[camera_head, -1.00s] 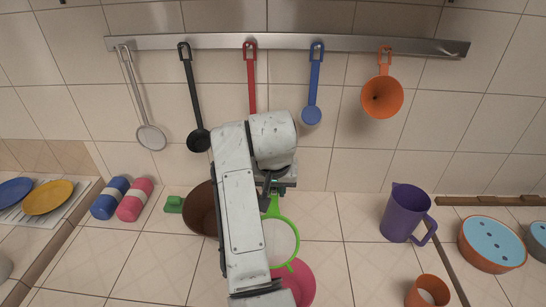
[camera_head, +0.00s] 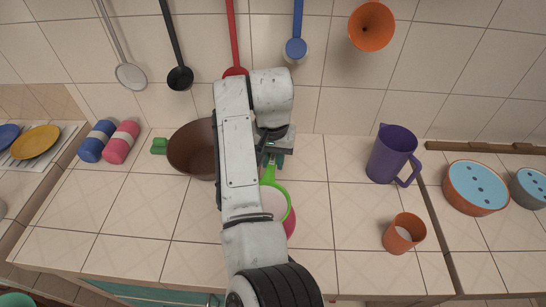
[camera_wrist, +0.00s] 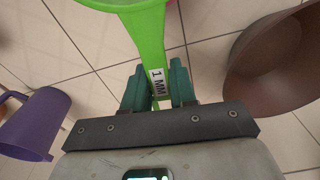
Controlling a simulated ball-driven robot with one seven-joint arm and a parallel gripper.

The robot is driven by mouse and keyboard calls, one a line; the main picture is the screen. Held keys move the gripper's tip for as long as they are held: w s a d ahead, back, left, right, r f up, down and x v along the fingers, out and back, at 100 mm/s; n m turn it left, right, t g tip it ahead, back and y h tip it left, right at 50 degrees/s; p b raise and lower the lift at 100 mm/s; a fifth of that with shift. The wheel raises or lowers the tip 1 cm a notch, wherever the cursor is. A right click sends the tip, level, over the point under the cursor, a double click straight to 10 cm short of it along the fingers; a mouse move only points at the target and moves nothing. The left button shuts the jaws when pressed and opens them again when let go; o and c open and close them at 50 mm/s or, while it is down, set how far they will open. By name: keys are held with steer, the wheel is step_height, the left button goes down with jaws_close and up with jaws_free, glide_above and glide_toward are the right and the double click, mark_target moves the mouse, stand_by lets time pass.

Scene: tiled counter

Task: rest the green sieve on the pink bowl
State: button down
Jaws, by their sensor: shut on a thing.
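The green sieve (camera_head: 283,187) has a bright green rim and a pale mesh. My gripper (camera_wrist: 160,84) is shut on the sieve's handle (camera_wrist: 146,42), which carries a "1 MM" label in the wrist view. In the head view my gripper (camera_head: 272,160) is partly hidden by my arm. The pink bowl (camera_head: 291,225) shows only at its right side, below and behind the sieve; my arm hides the rest. The sieve overlaps the bowl in this view. I cannot tell whether they touch.
A purple jug (camera_head: 392,155) and an orange cup (camera_head: 404,233) stand to the right. Blue and pink rolls (camera_head: 108,141) lie at the left. Utensils hang on the wall. Counter between arm and jug is clear.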

step_height(320, 180, down, 2)
steer(key=shift+f+b, duration=0.15)
steer(key=shift+b, duration=0.75)
steer(key=shift+f+b, duration=0.3)
steer(key=shift+f, duration=1.8)
steer(key=c, duration=0.8)
jaws_free()
steer(key=r, duration=0.7)
steer(key=r+b, duration=0.1)
steer(key=r, duration=0.2)
steer(key=shift+s+r, duration=0.35)
steer(key=shift+r, duration=0.05)
